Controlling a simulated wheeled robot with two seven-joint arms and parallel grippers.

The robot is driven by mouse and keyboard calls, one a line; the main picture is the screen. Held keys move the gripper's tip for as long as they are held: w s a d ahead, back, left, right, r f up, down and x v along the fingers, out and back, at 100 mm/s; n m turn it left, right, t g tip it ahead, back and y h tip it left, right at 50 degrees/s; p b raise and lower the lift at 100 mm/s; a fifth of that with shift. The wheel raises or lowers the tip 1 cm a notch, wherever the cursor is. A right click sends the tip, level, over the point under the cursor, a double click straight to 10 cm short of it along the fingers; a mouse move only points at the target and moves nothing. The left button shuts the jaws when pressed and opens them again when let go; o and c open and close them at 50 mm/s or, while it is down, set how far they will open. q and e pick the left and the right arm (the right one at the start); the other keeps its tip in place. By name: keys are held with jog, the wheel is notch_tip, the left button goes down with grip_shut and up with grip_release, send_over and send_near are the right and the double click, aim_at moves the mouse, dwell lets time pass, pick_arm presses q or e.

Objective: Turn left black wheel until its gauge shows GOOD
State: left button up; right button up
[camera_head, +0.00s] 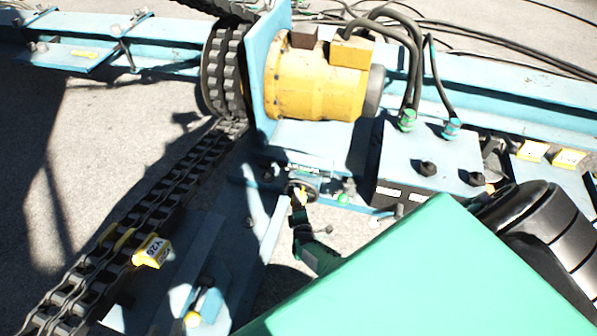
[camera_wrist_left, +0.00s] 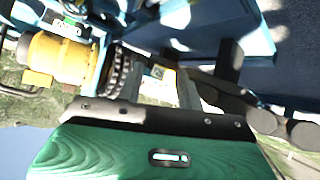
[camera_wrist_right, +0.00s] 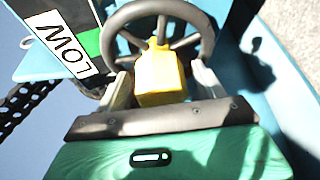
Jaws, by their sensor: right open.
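The black wheel (camera_wrist_right: 160,28) fills the upper middle of the right wrist view, with a yellow handle block (camera_wrist_right: 160,72) on it. The gauge label (camera_wrist_right: 62,42) beside it reads LOW, next to green and black areas. My right gripper (camera_wrist_right: 163,85) is open, its fingers on either side of the yellow block; contact is unclear. In the head view the wheel (camera_head: 303,186) is small, with my right gripper (camera_head: 300,212) at it. My left gripper (camera_wrist_left: 150,82) shows open and empty in its wrist view. I cannot make it out in the head view.
A yellow motor (camera_head: 318,85) and toothed sprocket (camera_head: 222,68) stand behind the wheel. A blue box (camera_head: 425,150) with black knobs and hoses stands right of the wheel.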

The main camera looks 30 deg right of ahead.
jog(key=shift+s, duration=0.15)
pick_arm(q)
jog(key=s+a+r+g+y+p, duration=0.2)
jog(key=s+a+g+y+p, duration=0.1)
jog(key=a, duration=0.5)
jog(key=s+g+p, duration=0.1)
jog(key=s+g, duration=0.1)
jog(key=shift+s+a+n+g, duration=0.15)
jog(key=shift+s+n+g, duration=0.15)
jog(key=shift+n, duration=0.1)
pick_arm(e)
jog(key=v, duration=1.3)
jog(key=shift+s+a, duration=0.2)
jog(key=shift+a, duration=0.05)
jog(key=shift+r, duration=0.1)
